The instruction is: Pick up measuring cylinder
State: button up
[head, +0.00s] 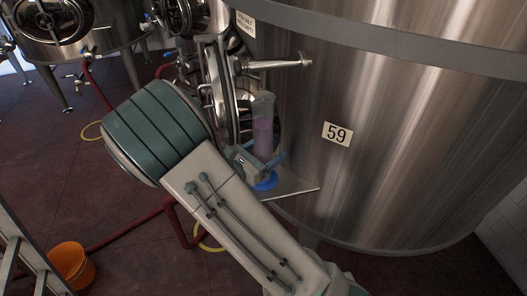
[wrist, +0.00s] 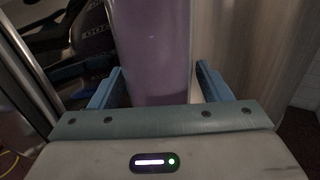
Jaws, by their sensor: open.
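The measuring cylinder (head: 263,135) stands upright in the head view, a clear tube with purple liquid in it and a blue base (head: 266,182). It stands on a small metal shelf (head: 293,190) in front of the large steel tank. In the wrist view the cylinder (wrist: 153,50) fills the middle, with its purple body between the two blue fingers. My gripper (wrist: 155,88) is open, with a finger on each side of the cylinder and a visible gap at the right. In the head view my gripper (head: 262,165) is at the lower part of the cylinder, partly hidden by my arm.
A metal handle (head: 280,63) sticks out above the cylinder. A red hose (head: 125,233), an orange bucket (head: 72,265) and a ladder (head: 25,255) are at the lower left.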

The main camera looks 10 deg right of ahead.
jog(key=shift+w+d, duration=0.1)
jog(key=shift+d, duration=0.05)
grip_shut()
jog(key=shift+r, duration=0.15)
jog(key=shift+r, duration=0.75)
jog(key=b+v, duration=0.1)
jog(key=v, duration=1.7)
jog(key=shift+b, duration=0.3)
jog(key=shift+f, duration=0.1)
